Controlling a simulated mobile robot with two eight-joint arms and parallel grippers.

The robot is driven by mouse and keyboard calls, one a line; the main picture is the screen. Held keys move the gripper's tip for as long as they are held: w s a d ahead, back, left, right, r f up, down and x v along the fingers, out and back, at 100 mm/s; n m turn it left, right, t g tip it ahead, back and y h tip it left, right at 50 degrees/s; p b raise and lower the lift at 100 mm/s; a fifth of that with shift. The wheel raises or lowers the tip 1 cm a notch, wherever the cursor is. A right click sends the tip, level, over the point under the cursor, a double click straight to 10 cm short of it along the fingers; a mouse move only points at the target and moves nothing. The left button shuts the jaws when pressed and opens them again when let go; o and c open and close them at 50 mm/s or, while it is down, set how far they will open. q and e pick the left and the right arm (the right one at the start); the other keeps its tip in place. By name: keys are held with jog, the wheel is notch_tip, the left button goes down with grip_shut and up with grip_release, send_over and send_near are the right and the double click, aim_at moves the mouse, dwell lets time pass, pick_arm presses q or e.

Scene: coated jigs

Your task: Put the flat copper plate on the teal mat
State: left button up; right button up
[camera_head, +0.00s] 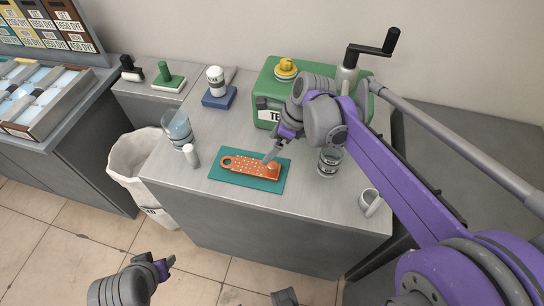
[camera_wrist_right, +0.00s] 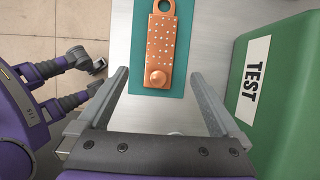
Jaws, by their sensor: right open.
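The copper plate (camera_head: 248,166) is orange with pale dots, a ring at one end and a round knob near the other. It lies on the teal mat (camera_head: 224,178), the mat showing around it. The right wrist view shows the plate (camera_wrist_right: 161,45) on the mat (camera_wrist_right: 140,60), with the ring end away from me. My right gripper (camera_head: 271,157) is open and empty at the plate's knob end; its fingers (camera_wrist_right: 158,76) stand apart on either side, not touching the plate. My left gripper (camera_head: 167,264) is low at the left, off the table; its jaws are unclear.
A green box marked TEST (camera_head: 268,90) with a crank stands behind my right gripper. Glasses (camera_head: 178,128) (camera_head: 330,163), a white cylinder (camera_head: 191,156) and a white mug (camera_head: 370,200) stand around the mat. A white bin (camera_head: 140,160) is left of the table. The table's front strip is clear.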

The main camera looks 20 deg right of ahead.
jog(key=shift+s+r+n, duration=0.1)
jog(key=shift+s+n, duration=0.3)
jog(key=shift+s, duration=0.05)
jog(key=s+f+n+t+h, duration=0.1)
jog(key=s+f+n+h, duration=0.1)
jog(key=s+n, duration=0.7)
jog(key=s+d+f+n+t+h, duration=0.1)
jog(key=s+f+n, duration=0.3)
jog(key=s+n, duration=0.5)
jog(key=n, duration=0.5)
jog(key=shift+f+n+t+h, duration=0.3)
jog(key=shift+f+n+h, duration=0.1)
